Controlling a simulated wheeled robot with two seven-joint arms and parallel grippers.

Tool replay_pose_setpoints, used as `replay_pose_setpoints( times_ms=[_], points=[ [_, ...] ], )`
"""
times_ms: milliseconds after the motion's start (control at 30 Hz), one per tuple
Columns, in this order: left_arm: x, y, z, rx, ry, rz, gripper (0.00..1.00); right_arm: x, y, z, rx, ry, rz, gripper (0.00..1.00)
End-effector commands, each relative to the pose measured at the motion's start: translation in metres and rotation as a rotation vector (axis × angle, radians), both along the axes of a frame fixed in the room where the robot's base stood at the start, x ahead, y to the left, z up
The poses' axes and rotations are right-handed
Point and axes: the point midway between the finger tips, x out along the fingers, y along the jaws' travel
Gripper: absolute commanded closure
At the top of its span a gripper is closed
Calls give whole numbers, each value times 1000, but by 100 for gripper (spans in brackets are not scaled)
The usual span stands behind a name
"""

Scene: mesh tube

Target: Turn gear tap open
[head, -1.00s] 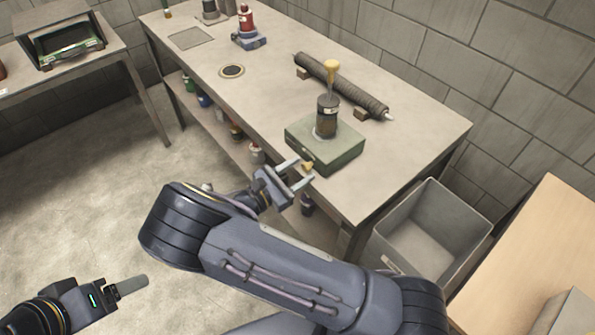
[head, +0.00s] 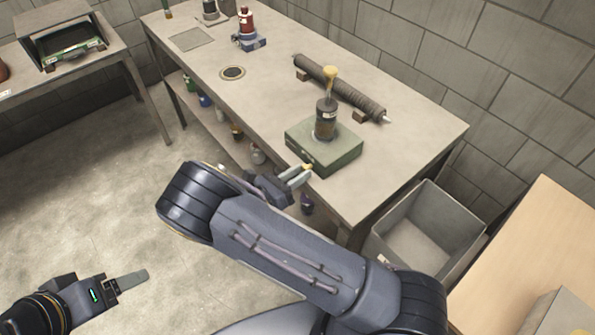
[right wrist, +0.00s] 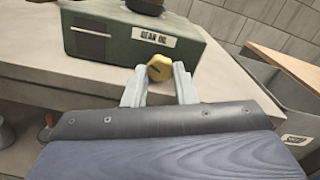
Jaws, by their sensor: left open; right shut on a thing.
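The green box (head: 340,154) labelled "GEAR OIL" stands near the front edge of the workbench. It also shows in the right wrist view (right wrist: 125,40). A small yellow tap knob (right wrist: 159,68) is on its front face. My right gripper (head: 300,172) is shut on this tap; in the right wrist view the two fingers (right wrist: 160,84) are on either side of the knob. My left gripper (head: 134,281) is open, low over the floor at the lower left, away from the bench.
A dark ribbed roller (head: 340,88) lies on wooden blocks behind the box. A red bottle (head: 246,20) and a round ring (head: 232,73) are further left on the bench (head: 285,105). A grey bin (head: 430,230) stands right of the bench. Several bottles sit on the lower shelf.

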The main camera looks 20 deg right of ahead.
Motion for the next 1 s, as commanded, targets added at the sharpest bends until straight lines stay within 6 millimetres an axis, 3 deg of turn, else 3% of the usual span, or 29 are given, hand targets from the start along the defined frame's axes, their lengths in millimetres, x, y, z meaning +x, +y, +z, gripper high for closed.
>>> replay_pose_setpoints(
  times_ms=[167,200,367,667,1000],
  points=[
    [0,0,-1,0,0,0,29,0,0,0,1,-3,1,98],
    [0,0,-1,0,0,0,29,0,0,0,1,-3,1,73],
    [0,0,-1,0,0,0,29,0,0,0,2,-4,1,54],
    [0,0,-2,0,0,0,29,-1,5,-1,1,-5,2,54],
    [0,0,-13,0,0,0,29,-20,56,-2,3,-4,4,54]
  ],
)
